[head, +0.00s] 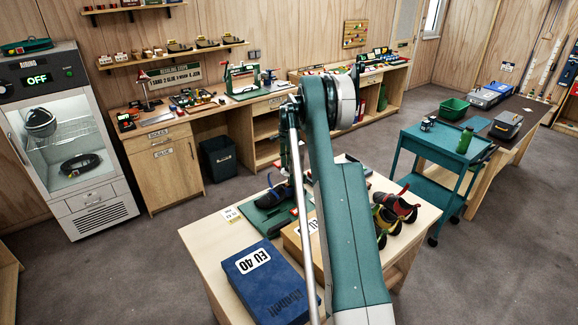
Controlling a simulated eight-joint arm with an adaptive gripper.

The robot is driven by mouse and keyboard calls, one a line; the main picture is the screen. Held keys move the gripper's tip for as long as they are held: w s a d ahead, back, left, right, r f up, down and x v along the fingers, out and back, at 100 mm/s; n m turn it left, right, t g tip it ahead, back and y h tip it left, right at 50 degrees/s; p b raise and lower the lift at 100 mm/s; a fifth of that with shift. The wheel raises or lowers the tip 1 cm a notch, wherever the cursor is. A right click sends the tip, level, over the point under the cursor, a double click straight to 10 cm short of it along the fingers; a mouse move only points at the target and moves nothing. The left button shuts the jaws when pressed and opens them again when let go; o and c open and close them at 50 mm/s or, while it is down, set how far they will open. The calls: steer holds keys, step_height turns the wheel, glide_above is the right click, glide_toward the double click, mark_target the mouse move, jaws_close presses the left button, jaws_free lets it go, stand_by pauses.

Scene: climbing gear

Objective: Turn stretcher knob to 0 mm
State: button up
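I cannot make out the stretcher knob or any mm reading. My arm rises through the middle of the view and bends at the top. Parts of its far section show just behind and left of the upper link, above the shoe. My gripper's fingers are hidden behind the arm, so their distance from the stretcher does not show.
A blue EU 40 box (262,282) and a cardboard box (291,242) lie on the table. Colourful climbing shoes (393,212) stand to the right of my arm. A teal cart (437,148) stands further right. Grey floor is open left of the table.

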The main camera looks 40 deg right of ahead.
steer(key=shift+n, duration=0.3)
steer(key=shift+f+n+b, duration=0.1)
steer(key=shift+n+b, duration=0.7)
steer(key=shift+n, duration=0.1)
steer(key=shift+n+b, duration=0.55)
steer(key=shift+n, duration=0.65)
steer(key=o, duration=0.6)
steer(key=shift+r, duration=0.2)
steer(key=shift+r, duration=5.9)
